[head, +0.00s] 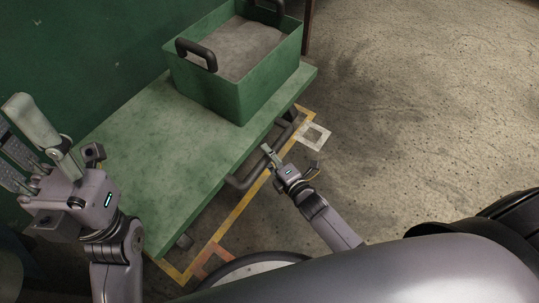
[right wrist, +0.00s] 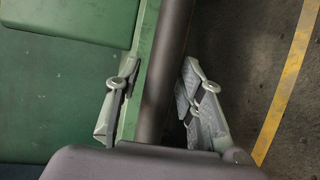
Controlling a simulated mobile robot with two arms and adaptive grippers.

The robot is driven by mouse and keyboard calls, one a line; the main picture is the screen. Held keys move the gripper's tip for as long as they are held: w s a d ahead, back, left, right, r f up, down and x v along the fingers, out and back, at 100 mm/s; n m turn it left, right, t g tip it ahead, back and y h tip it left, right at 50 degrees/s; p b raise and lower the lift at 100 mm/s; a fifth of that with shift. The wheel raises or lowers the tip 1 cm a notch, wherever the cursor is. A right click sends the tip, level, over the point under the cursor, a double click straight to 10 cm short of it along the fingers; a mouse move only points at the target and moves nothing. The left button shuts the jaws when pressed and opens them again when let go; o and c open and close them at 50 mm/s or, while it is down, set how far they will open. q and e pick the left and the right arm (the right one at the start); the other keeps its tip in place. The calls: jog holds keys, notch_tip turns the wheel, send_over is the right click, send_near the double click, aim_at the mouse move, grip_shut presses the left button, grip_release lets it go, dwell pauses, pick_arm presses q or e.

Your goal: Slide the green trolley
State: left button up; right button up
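The green trolley (head: 150,150) is a low flat platform standing beside the green wall. A dark handle bar (head: 245,182) runs along its right side and also shows in the right wrist view (right wrist: 168,60). My right gripper (head: 287,160) is at this bar. In the right wrist view its fingers (right wrist: 163,105) are apart, one on each side of the bar, with a gap on the right side. The left finger lies over the trolley's green edge. My left gripper (head: 28,142) is raised over the trolley's near left end, its fingers apart and empty.
A green box (head: 240,98) with dark handles and grey contents stands on the trolley's far end. Yellow tape (head: 228,222) marks the floor along the trolley's right side. The concrete floor (head: 430,110) to the right is clear.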

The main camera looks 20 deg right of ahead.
grip_shut()
dwell(0.6)
